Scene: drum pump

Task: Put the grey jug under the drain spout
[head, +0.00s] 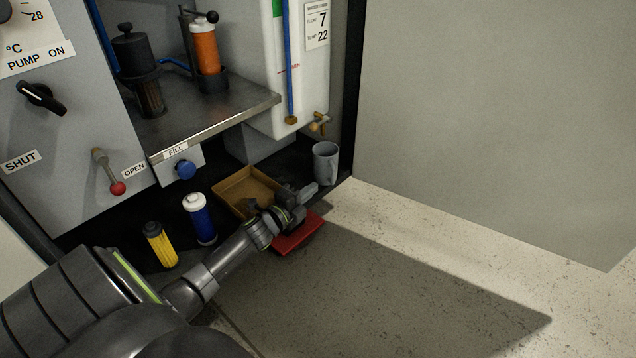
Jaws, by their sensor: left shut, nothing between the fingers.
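The grey jug (325,163) stands upright on the dark cabinet floor at the right, by the cabinet's edge. A brass tap with a spout (319,123) sticks out low on the white tank (300,80), above the jug; I cannot tell if the jug is exactly under its mouth. My left gripper (309,190) is shut and empty, just in front of and below the jug in the picture. Its tips look close to the jug's base, but apart from it. My right gripper is out of view.
A brown tray (232,186) lies behind my left wrist, with a red item (299,238) under it. Blue (203,222) and yellow (160,245) cartridges stand left. A metal shelf (215,112) overhangs the cabinet floor. A grey panel (500,120) borders the right; the floor before it is clear.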

